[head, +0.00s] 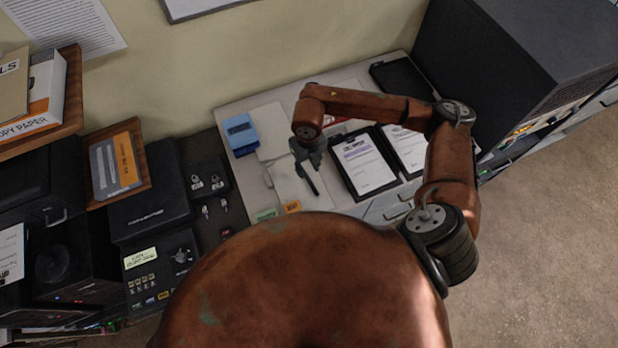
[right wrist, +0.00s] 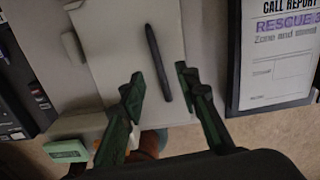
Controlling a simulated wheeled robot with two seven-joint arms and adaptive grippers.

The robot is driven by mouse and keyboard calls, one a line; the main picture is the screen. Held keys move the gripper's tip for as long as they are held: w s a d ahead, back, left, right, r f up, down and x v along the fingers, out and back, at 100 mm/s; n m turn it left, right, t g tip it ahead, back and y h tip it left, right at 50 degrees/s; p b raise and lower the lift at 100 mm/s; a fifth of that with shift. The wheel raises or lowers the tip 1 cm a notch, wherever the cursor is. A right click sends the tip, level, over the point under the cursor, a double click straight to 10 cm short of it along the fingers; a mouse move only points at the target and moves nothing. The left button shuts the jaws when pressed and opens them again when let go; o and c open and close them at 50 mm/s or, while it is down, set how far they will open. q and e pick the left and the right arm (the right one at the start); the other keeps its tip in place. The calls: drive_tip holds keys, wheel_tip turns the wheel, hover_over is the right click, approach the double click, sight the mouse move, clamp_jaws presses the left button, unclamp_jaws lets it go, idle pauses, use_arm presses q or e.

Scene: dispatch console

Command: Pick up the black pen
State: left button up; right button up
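The black pen (right wrist: 158,62) lies on a pale sheet or folder (right wrist: 115,50) on the desk, seen in the right wrist view. In the head view the pen (head: 310,181) shows as a dark stick just below my right gripper (head: 306,160). My right gripper (right wrist: 161,95) is open in the wrist view, with its two dark green fingers apart. The pen's lower end sits between the fingertips in the picture, and its upper end reaches beyond them. I see no contact; the exact height gap cannot be told. My left gripper is not in view.
Clipboards with call reports (head: 366,162) lie right of the pen. A blue box (head: 240,132) stands at the back left of the desk, and orange (head: 291,206) and green (head: 266,215) pads near the front. A dark console (head: 150,215) is at left, a large black cabinet (head: 490,70) at right.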

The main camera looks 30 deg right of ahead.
sight(306, 174)
drive_tip(key=f, duration=0.1)
drive_tip(key=w+f+p, duration=0.1)
drive_tip(key=f, duration=0.1)
drive_tip(key=shift+w+a+f, duration=0.15)
drive_tip(key=shift+w+f, duration=0.05)
drive_tip(key=shift+f, duration=0.1)
drive_tip(key=shift+s+f, duration=0.1)
drive_tip(key=shift+f, duration=0.7)
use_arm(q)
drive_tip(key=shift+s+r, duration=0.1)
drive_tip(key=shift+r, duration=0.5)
use_arm(e)
clamp_jaws()
